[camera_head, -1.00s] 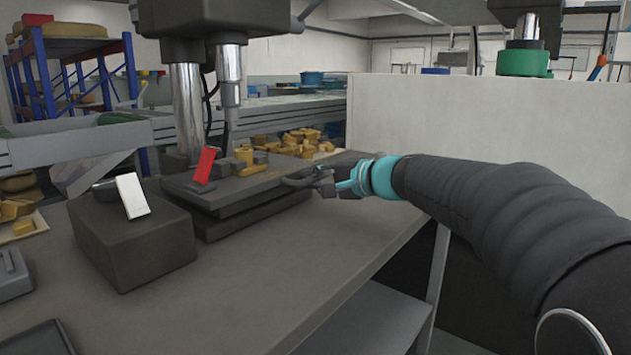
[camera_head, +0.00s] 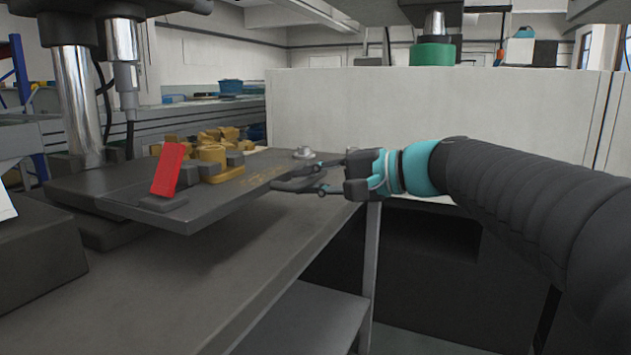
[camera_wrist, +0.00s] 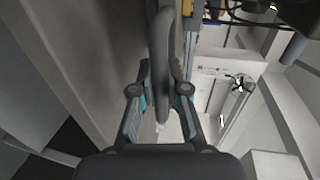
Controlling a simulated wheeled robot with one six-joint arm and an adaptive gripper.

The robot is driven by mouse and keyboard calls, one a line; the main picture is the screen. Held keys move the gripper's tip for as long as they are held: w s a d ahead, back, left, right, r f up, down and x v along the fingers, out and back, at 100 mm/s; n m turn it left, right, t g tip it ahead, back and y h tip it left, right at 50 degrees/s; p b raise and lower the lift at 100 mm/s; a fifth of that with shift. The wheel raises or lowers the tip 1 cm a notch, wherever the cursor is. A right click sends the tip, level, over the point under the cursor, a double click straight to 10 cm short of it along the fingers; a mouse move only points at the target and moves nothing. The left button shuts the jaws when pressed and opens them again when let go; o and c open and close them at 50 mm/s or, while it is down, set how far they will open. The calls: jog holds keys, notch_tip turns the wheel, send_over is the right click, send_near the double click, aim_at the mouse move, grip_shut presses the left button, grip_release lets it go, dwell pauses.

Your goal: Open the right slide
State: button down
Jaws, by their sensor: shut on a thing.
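The right slide (camera_head: 215,205) is a dark flat plate that sticks out toward me over the table, clear of the plate below it. It carries a red tilted piece (camera_head: 168,170) and a yellow fixture (camera_head: 222,172). Its handle (camera_head: 292,184) is a dark bar on the right edge. My gripper (camera_head: 318,180) reaches in from the right and is shut on this handle. In the wrist view the handle (camera_wrist: 165,45) runs between the two fingers of my gripper (camera_wrist: 159,72). The far part of the grip is partly hidden.
A dark block (camera_head: 35,255) stands at the left on the grey table (camera_head: 190,290). Metal press columns (camera_head: 78,105) rise behind the slide. A pale wall panel (camera_head: 400,105) stands behind my gripper. The table's right edge lies just below the slide.

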jog(key=c, duration=1.2)
grip_release()
jog(key=shift+o, duration=0.2)
jog(key=v, duration=1.2)
jog(key=shift+w, duration=0.1)
